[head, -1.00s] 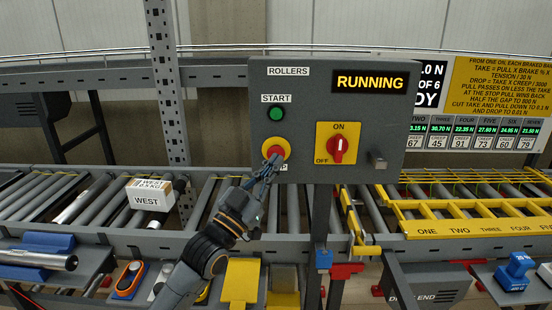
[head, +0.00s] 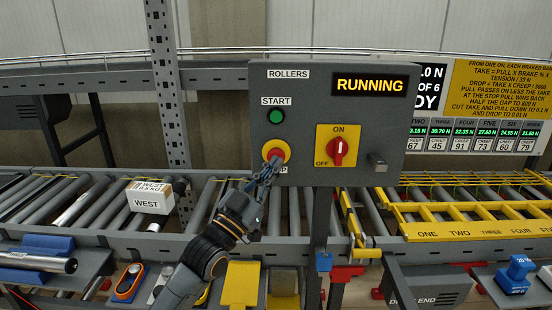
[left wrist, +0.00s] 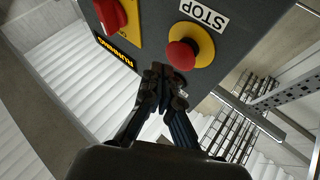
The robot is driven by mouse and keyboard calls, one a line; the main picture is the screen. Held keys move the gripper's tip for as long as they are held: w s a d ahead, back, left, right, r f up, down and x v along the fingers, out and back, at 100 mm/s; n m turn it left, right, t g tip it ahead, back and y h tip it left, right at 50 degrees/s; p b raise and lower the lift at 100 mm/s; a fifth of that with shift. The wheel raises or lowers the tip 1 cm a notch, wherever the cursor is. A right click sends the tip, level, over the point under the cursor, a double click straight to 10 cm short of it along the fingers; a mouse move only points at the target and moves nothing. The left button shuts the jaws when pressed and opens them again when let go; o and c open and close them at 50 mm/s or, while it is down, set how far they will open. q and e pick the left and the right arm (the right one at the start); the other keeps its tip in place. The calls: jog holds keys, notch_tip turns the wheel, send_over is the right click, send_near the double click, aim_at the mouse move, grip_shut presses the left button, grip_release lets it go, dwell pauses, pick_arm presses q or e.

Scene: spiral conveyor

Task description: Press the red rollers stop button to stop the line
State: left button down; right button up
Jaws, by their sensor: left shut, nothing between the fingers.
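The red stop button (head: 274,154) sits on a round yellow plate on the grey rollers control panel (head: 351,108). It also shows in the left wrist view (left wrist: 183,54), with a STOP label above it. My left gripper (head: 270,166) is shut and empty, its fingertips just below and in front of the button in the head view. In the left wrist view the shut fingertips (left wrist: 162,76) lie beside the button; I cannot tell if they touch the panel. The display (head: 370,84) reads RUNNING. My right gripper is not in view.
A green start button (head: 276,116) is above the stop button, and a red ON/OFF switch (head: 339,148) is to its right. A white WEST box (head: 150,198) rests on the rollers at left. A yellow frame (head: 470,219) lies across the right rollers.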

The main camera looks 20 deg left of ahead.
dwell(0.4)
pick_arm(q)
jog(key=shift+w, duration=0.1)
jog(key=shift+w+a, duration=0.15)
jog(key=shift+w, duration=0.2)
jog(key=shift+w+a, duration=0.15)
jog(key=shift+w, duration=0.35)
dwell(0.7)
jog(key=shift+s, duration=0.15)
dwell(0.3)
jog(key=shift+s+d, duration=0.3)
jog(key=shift+s, duration=0.45)
jog(key=shift+p, duration=0.3)
